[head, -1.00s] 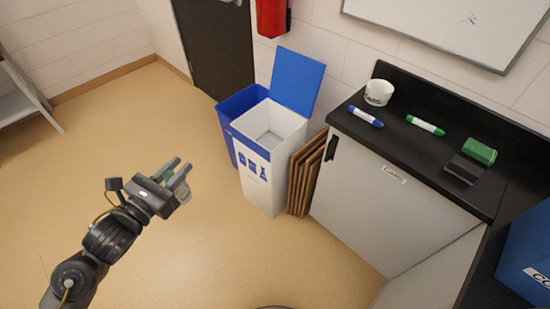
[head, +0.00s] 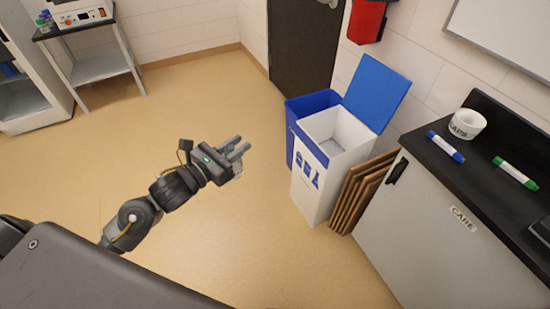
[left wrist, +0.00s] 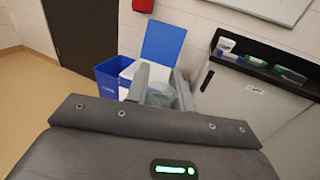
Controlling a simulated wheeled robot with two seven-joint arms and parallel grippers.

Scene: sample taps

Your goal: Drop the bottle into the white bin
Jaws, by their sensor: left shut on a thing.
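My left gripper (head: 238,152) is shut on a small, clear, faintly greenish bottle. The bottle (left wrist: 160,95) shows between the fingers in the left wrist view, and only a pale bit of it (head: 238,169) shows beside the fingers in the head view. The white bin (head: 308,188) stands on the floor to the right of the gripper, with its open top up and a raised blue lid (head: 377,92). In the head view the gripper is left of the bin's opening. In the left wrist view the fingers partly cover the white bin (left wrist: 127,70). My right gripper is out of view.
A blue bin (head: 308,104) stands behind and left of the white one. Folded cardboard (head: 362,190) leans between the white bin and the cabinet (head: 430,230). A mug (head: 466,125) and markers lie on the black counter.

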